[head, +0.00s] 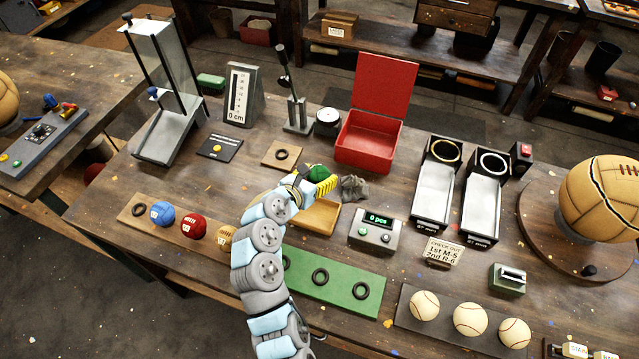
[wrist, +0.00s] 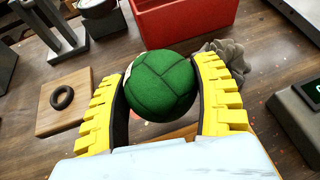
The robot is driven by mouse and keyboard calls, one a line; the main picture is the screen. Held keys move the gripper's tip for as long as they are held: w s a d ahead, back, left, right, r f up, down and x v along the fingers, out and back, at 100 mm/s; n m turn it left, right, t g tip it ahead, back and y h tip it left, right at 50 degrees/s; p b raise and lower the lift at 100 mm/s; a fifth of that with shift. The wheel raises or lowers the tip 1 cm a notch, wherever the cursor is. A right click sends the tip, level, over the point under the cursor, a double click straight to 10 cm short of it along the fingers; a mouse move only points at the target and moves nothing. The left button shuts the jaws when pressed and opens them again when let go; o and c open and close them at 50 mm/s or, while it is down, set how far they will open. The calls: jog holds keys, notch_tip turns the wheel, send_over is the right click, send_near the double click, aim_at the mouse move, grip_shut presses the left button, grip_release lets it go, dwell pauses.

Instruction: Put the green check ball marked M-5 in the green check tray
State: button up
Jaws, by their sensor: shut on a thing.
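My gripper (wrist: 162,105) is shut on a green ball (wrist: 162,84), with one yellow ribbed finger on each side of it. In the head view the green ball (head: 319,173) is held up above the middle of the table, over a shallow wooden tray (head: 318,216). A pale patch shows at the ball's left edge in the wrist view, but no marking can be read. The green check tray (head: 340,284) is a flat green board with black rings, near the table's front edge. Its visible rings are empty, and my arm hides its left part.
A grey crumpled cloth (head: 354,188) and a counter box (head: 377,232) stand right of my gripper. An open red box (head: 369,140) is behind. Three cream balls (head: 470,319) sit front right.

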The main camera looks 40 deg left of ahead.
aim_at(319, 182)
jog(key=shift+w+a+f, duration=0.15)
jog(key=shift+w+f, duration=0.2)
jog(key=shift+f, duration=0.15)
notch_tip(319, 182, down, 3)
jog(key=shift+b, duration=0.6)
jog(key=shift+r, duration=0.1)
jog(key=o, duration=1.3)
jog(key=shift+c, duration=0.2)
